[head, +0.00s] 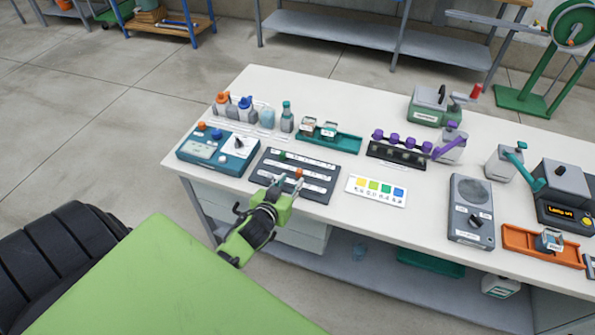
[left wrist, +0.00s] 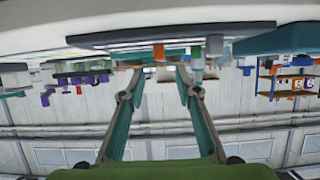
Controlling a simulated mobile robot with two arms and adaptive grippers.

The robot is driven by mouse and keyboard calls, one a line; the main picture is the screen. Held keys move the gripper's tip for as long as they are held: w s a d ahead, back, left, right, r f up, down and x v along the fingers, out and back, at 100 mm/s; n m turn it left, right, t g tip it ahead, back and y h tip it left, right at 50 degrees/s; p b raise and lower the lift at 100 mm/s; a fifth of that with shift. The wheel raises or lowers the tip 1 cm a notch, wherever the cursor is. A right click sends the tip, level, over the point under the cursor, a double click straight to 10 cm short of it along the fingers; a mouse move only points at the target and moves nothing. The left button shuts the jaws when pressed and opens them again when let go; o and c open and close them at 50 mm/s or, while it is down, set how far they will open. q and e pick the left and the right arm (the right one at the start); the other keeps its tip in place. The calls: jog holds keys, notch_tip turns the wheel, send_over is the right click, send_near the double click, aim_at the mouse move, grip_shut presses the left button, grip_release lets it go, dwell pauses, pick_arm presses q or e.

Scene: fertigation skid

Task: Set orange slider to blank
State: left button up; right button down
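The dark grey slider panel (head: 262,178) lies on the white bench, with several pale label strips. Its orange slider (head: 299,173) stands near the right part of the panel; a green slider (head: 282,156) stands farther back. My left gripper (head: 284,188) is at the panel's front, just short of the orange slider. In the left wrist view, which looks upside down, the gripper's fingers (left wrist: 159,75) are apart and empty. The orange slider (left wrist: 158,52) shows between and beyond the tips, with no clear contact. The label wording is too small to read. My right gripper is not in view.
A teal control box (head: 217,150) sits left of the panel, a colour card (head: 376,190) right of it. Bottles (head: 245,108) and a teal tray (head: 330,138) stand behind. A grey speaker-like box (head: 470,210) and an orange tray (head: 520,240) are farther right.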

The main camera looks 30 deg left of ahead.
aim_at(298, 172)
pick_arm(q)
jog(key=x, duration=0.7)
jog(key=shift+w, duration=0.15)
grip_shut()
